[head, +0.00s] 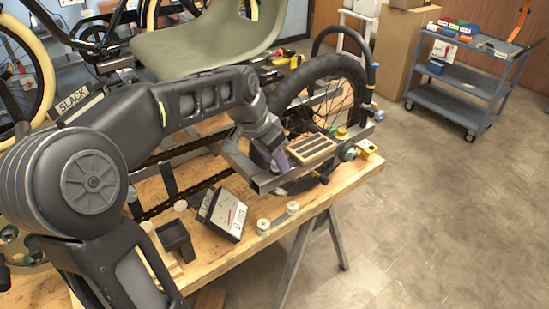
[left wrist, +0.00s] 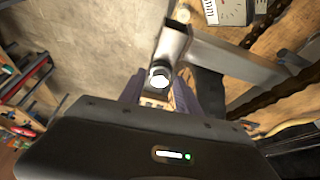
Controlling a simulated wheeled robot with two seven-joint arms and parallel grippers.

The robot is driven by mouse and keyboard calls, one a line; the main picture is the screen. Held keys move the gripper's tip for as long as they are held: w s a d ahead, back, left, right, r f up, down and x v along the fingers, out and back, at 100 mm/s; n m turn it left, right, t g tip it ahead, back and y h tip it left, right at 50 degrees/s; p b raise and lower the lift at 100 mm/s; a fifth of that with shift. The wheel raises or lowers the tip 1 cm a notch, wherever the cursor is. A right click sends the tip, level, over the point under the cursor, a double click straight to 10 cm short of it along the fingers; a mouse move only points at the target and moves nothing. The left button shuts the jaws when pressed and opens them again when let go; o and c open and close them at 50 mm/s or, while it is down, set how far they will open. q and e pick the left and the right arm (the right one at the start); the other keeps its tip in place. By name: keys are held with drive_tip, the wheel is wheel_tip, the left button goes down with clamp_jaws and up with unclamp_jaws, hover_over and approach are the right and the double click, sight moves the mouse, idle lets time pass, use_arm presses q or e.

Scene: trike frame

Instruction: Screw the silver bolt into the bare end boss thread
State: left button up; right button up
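The silver bolt (left wrist: 159,78) shows its hex head at the end of a grey metal tube in the left wrist view. The bare end boss (left wrist: 165,64) seems to be the dark collar around it; how deep the bolt sits is hidden. My left gripper (left wrist: 159,85) has its purple fingers on both sides of the bolt head, with little or no gap. In the head view my left gripper (head: 277,160) is at the near end of the frame tube (head: 262,180), and its fingers hide the bolt. My right gripper is not in view.
A slotted wooden block (head: 312,150) lies just right of the gripper. A boxed gauge (head: 222,215), a black holder (head: 175,240) and pale spools (head: 278,217) stand on the wooden bench (head: 340,190). A wheel (head: 322,90) rises behind.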

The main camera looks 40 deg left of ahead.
use_arm(q)
drive_tip(key=n+y, duration=0.1)
drive_tip(key=n, duration=0.1)
drive_tip(key=n+y, duration=0.1)
drive_tip(key=n, duration=0.2)
drive_tip(key=shift+d+n, duration=0.2)
drive_tip(key=shift+n, duration=0.1)
drive_tip(key=n+y, duration=0.1)
drive_tip(key=n, duration=0.1)
drive_tip(key=n+g+y, duration=0.1)
drive_tip(key=n, duration=0.2)
drive_tip(key=shift+d, duration=0.1)
drive_tip(key=shift+c, duration=0.6)
drive_tip(key=c, duration=0.6)
drive_tip(key=m+h, duration=0.1)
drive_tip(key=m, duration=0.2)
drive_tip(key=m+t+h, duration=0.1)
drive_tip(key=m, duration=0.2)
drive_tip(key=shift+a, duration=0.2)
drive_tip(key=shift+c, duration=0.2)
drive_tip(key=m+h, duration=0.2)
drive_tip(key=m, duration=0.3)
drive_tip(key=shift+a+m, duration=0.1)
drive_tip(key=shift+m, duration=0.2)
drive_tip(key=o, duration=0.8)
drive_tip(key=shift+c, duration=0.2)
